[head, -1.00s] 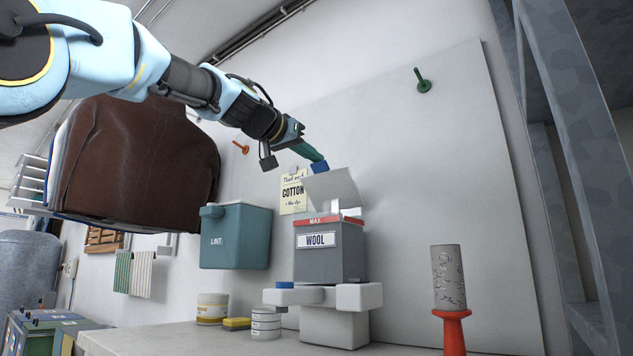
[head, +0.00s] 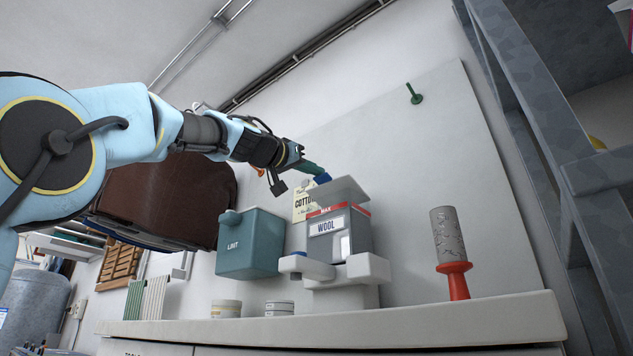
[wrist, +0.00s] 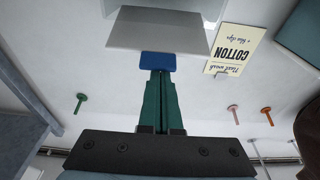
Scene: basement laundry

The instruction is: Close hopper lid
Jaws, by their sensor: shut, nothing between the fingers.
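The grey hopper (head: 341,244) bears a WOOL label and a red MAX band, and stands on a white base on the counter. Its lid (head: 339,189), a flat grey panel, is partly raised and tilted over the hopper top; the wrist view shows it as a pale plate (wrist: 157,30). My gripper (head: 322,178) is shut and empty, its green fingers together with blue tips. In the wrist view the blue fingertips (wrist: 158,61) are at the lid's edge, seemingly touching it. The inside of the hopper is hidden.
A teal LINT bin (head: 250,245) hangs to the left of the hopper. A lint roller (head: 447,236) with a red handle stands to the right on the counter (head: 420,320). A COTTON note (wrist: 236,48) is on the wall. Grey shelving (head: 540,130) stands at the right.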

